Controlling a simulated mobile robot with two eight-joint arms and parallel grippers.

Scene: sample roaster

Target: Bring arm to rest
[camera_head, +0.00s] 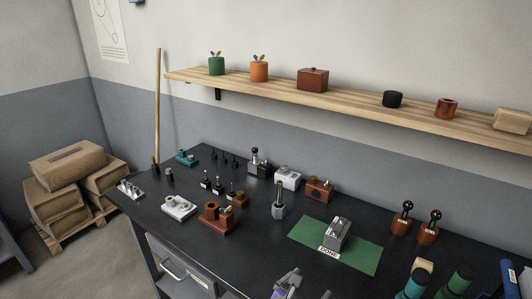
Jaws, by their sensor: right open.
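My right gripper (288,283) shows at the bottom edge of the picture, over the front of the dark workbench (265,232). It is open; most of it and its arm are cut off by the frame. I see nothing between its fingers, though the view of them is small. It is apart from the green mat (305,232) behind it, where a grey ribbed block (337,234) stands by a label reading "DONE". My left gripper is not in view.
Small tools and brown parts (216,215) crowd the bench's left half. Two dark-handled brown pieces (428,236) stand right of the mat, with coloured cylinders (456,283) at the bottom right. A wooden shelf (350,104) runs above. Sacks (68,163) lie on a pallet at left.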

